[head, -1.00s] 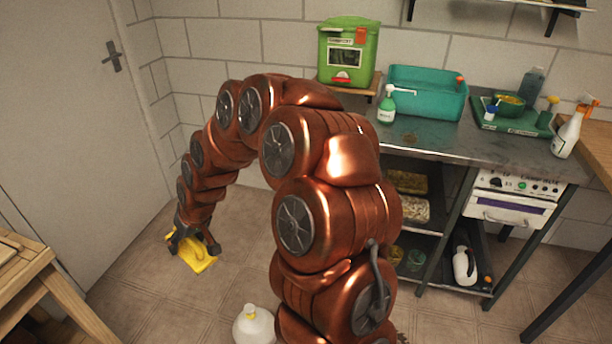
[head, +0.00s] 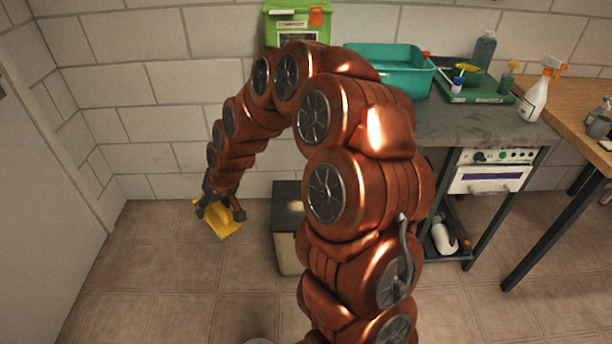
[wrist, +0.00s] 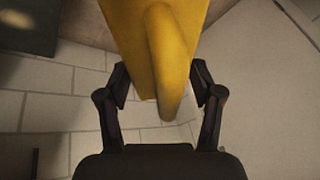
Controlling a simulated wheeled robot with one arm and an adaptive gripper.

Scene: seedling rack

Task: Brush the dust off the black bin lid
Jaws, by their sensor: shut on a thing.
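My gripper (head: 218,203) is shut on a yellow tool (head: 226,222), held in the air left of the bin. In the wrist view the tool (wrist: 130,40) has a broad flat part and a rounded handle between the fingers of my gripper (wrist: 160,92); no bristles can be made out. The bin has a cream body (head: 287,252) and a black lid (head: 285,194), and stands on the floor by the wall. My arm hides its right side. A pale, dusty patch (head: 296,206) shows on the lid. A dark surface with a pale patch, apparently the lid (wrist: 28,28), shows at the wrist view's upper left.
A metal bench (head: 470,125) with a teal tub (head: 385,68) and a green tray (head: 478,92) stands to the right. A wooden table (head: 575,105) is at far right. A green compost box (head: 290,22) is behind my arm. Floor (head: 170,270) at left is clear.

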